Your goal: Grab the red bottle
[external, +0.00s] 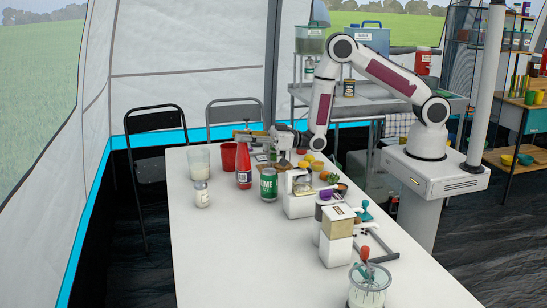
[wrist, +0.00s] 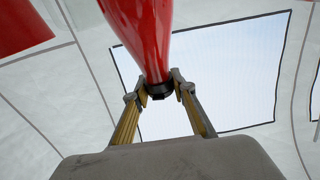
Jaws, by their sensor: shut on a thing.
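The red bottle (external: 243,172) stands upright at the far left part of the white table. Its base appears at or very near the tabletop; I cannot tell if it is lifted. My gripper (external: 247,136) reaches in from the right and is shut on the top of the bottle. In the wrist view, the two fingertips (wrist: 160,88) close on both sides of the bottle's narrow dark cap end. The red body of the bottle (wrist: 145,30) widens away from the fingers.
A red cup (external: 228,156) and a clear glass (external: 199,160) stand left of the bottle. A small white-topped jar (external: 201,194) is in front, and a green can (external: 268,184) is close on the right. Fruit and boxes crowd further right. The table's front left is clear.

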